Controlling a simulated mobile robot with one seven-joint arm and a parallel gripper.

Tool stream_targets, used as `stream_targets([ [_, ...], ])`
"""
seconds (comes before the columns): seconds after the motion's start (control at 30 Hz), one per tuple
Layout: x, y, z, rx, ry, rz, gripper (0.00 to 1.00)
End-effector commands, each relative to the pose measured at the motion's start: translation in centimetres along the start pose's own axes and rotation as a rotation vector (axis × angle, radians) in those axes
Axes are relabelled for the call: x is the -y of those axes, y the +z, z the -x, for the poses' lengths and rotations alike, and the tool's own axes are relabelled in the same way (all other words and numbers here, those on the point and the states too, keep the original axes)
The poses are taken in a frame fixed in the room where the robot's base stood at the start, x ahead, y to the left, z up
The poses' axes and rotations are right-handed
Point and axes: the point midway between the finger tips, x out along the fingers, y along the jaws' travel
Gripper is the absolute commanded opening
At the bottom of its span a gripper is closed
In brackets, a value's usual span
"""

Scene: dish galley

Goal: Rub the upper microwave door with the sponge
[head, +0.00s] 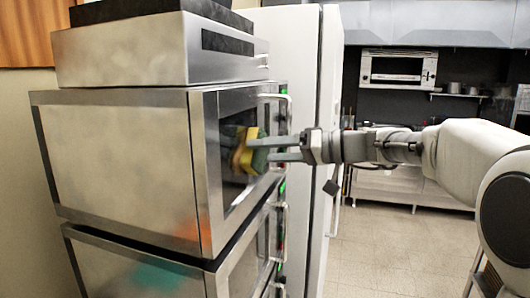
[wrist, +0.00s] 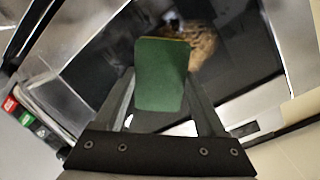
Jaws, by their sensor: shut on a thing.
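A stack of steel appliances stands at left in the head view. The upper microwave (head: 120,160) has a dark glass door (head: 212,103) facing right, with a vertical handle (head: 289,112). The door glass also fills much of the wrist view (wrist: 250,65). My gripper (head: 268,149) is shut on the sponge (head: 247,152), which is yellow and green. In the wrist view the sponge's green face (wrist: 160,75) shows between the fingers. The sponge is at the door glass; exact contact is hard to tell. A brownish smudge (wrist: 203,42) shows on the glass just beyond the sponge.
A slimmer steel unit (head: 150,55) sits on top and a second microwave (head: 140,270) below. A tall white cabinet (head: 300,60) stands directly behind the stack. Open tiled floor (head: 380,260) lies to the right, with a counter at the back.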

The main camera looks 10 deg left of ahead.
Motion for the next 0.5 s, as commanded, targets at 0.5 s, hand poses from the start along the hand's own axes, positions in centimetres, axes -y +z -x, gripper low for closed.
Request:
stream_targets([
  [0.5,-2.5,-2.0,0.0,-0.001,0.001,-0.001,0.22],
])
